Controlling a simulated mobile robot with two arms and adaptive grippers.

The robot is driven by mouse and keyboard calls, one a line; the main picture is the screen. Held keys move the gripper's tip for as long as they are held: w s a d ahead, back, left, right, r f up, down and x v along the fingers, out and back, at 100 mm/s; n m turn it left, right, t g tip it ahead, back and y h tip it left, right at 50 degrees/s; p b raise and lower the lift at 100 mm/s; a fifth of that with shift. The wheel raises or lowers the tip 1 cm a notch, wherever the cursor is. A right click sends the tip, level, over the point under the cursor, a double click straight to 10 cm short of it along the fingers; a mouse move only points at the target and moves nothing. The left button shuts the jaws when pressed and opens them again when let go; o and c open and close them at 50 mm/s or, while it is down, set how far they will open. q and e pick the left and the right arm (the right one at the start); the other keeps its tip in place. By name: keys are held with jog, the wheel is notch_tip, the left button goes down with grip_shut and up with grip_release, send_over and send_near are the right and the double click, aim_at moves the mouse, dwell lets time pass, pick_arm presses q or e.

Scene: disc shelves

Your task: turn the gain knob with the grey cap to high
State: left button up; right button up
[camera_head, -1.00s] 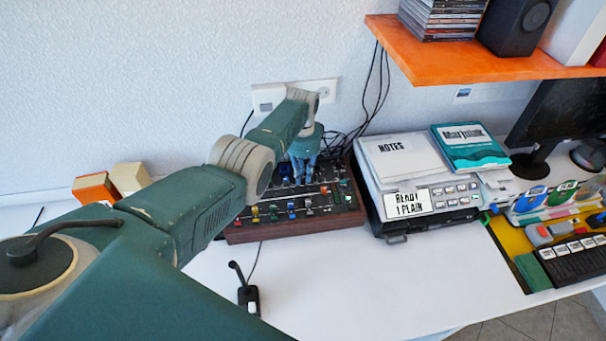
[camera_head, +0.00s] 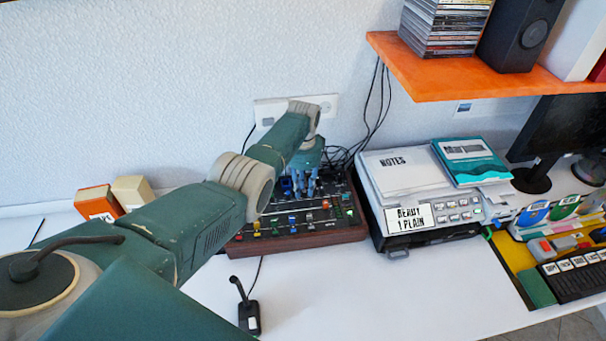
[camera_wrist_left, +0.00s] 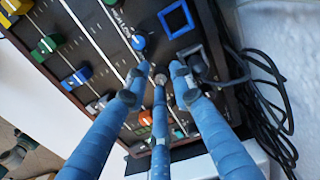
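The mixer (camera_head: 300,243), a dark panel with a wooden front edge, sits on the desk against the wall. Its panel also shows in the left wrist view (camera_wrist_left: 105,62), with coloured slider caps and small knobs. My left gripper (camera_head: 303,192) points down at the back part of the mixer. In the left wrist view its blue fingertips (camera_wrist_left: 160,72) are close above the panel and apart, with nothing seen held. Contact cannot be told. My right gripper is out of view.
Black cables (camera_wrist_left: 268,95) lie beside the mixer near the wall. A grey machine with a notes pad (camera_head: 405,165) stands close to the mixer's right. An orange shelf (camera_head: 450,80) overhangs at upper right. The white desk (camera_head: 350,295) in front is mostly clear.

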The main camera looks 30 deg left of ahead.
aim_at(303, 191)
pick_arm(q)
notch_tip(303, 191, up, 12)
jog(key=shift+f, duration=0.2)
jog(key=shift+s+f, duration=0.1)
dwell(0.3)
